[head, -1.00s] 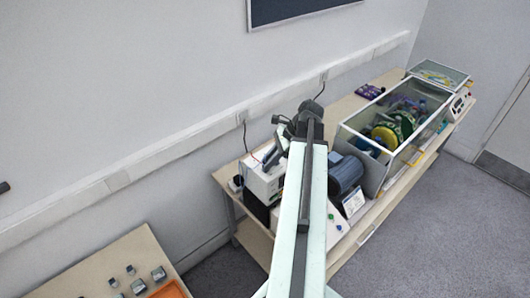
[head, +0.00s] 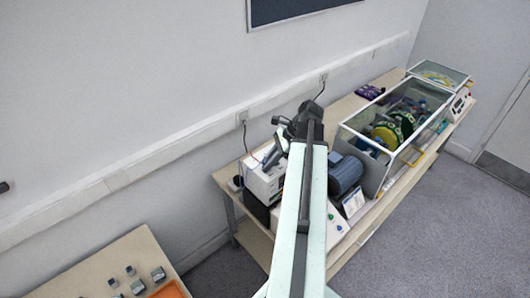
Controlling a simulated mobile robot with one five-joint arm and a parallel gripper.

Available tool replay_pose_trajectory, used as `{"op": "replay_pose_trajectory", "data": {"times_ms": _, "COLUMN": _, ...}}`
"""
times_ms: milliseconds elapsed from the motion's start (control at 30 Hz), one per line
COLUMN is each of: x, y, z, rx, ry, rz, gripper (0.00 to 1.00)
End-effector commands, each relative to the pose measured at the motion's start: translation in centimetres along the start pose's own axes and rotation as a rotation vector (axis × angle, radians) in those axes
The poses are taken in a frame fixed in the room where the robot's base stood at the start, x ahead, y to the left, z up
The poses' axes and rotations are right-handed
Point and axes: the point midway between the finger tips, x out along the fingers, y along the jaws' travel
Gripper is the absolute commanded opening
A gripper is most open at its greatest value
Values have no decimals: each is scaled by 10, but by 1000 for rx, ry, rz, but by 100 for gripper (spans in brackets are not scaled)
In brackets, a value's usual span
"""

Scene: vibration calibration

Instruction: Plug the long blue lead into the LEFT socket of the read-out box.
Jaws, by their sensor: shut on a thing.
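A white box (head: 262,184), which looks like the read-out box, stands at the left end of the long bench. My gripper (head: 268,162) points down and left at the top of this box, close above or touching it; I cannot tell which. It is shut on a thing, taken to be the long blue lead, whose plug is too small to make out. The sockets cannot be told apart at this size. My arm crosses the middle of the view and hides part of the bench right of the box.
A blue-grey motor (head: 345,174) and a clear-walled case (head: 405,128) with green and yellow wheels stand to the right on the bench (head: 345,104). A second table (head: 92,282) with small blocks and an orange tray (head: 170,291) is at lower left. Grey floor lies between.

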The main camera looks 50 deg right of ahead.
Motion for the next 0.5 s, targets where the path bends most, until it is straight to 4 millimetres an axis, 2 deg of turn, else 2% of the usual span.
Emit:
{"op": "replay_pose_trajectory", "data": {"times_ms": 367, "x": 2, "y": 1, "z": 0, "rx": 7, "ry": -1, "rz": -5, "gripper": 0}}
{"op": "replay_pose_trajectory", "data": {"times_ms": 500, "x": 3, "y": 8, "z": 1, "rx": 143, "ry": -1, "rz": -99, "gripper": 0}}
